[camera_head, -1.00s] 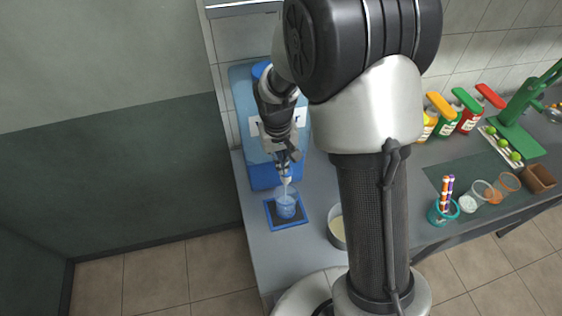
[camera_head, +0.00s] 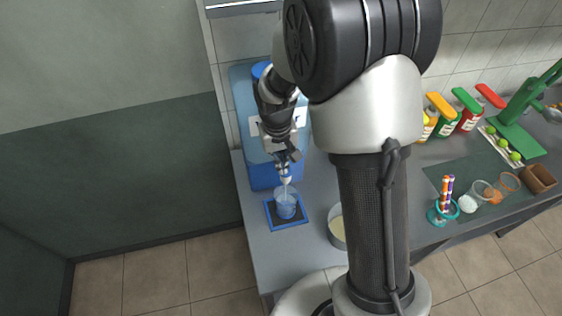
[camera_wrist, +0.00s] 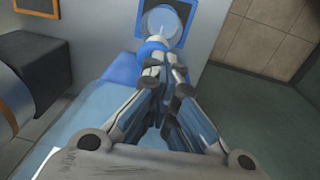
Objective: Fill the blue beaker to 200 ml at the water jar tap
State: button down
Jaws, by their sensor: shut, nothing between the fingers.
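The blue beaker (camera_head: 286,208) stands upright on a dark square mat with a blue rim (camera_head: 271,215), below the tap (camera_head: 286,180) of the water jar (camera_head: 243,110). A pale thin stream shows between the tap and the beaker. The beaker holds some bluish liquid; its level against the marks is too small to read. My gripper (camera_head: 283,168) is shut and empty at the tap, above the beaker. In the wrist view my gripper's fingers (camera_wrist: 156,60) close together just in front of the beaker (camera_wrist: 163,22). The fingers partly hide the tap.
A round pan (camera_head: 336,232) with pale contents stands right of the mat, partly behind my arm. The counter's left edge is close to the mat.

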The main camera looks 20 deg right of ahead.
jog(key=shift+s+f, duration=0.3)
jog(key=shift+s, duration=0.05)
jog(key=shift+w+r+p, duration=0.1)
jog(key=shift+r+p, duration=0.25)
jog(key=shift+r, duration=0.1)
notch_tip(320, 180, up, 14)
jog(key=p, duration=0.3)
jog(key=shift+a+f+p, duration=0.15)
jog(key=shift+a+p, duration=0.25)
jog(key=shift+a, duration=0.05)
dwell(0.8)
jog(key=s+d+t+b, duration=0.1)
jog(key=s+t+b, duration=0.3)
jog(key=s+b, duration=0.7)
jog(key=s, duration=1.2)
jog(key=shift+d+y+b, duration=0.2)
jog(key=shift+y+b, duration=0.1)
jog(key=shift+s, duration=0.1)
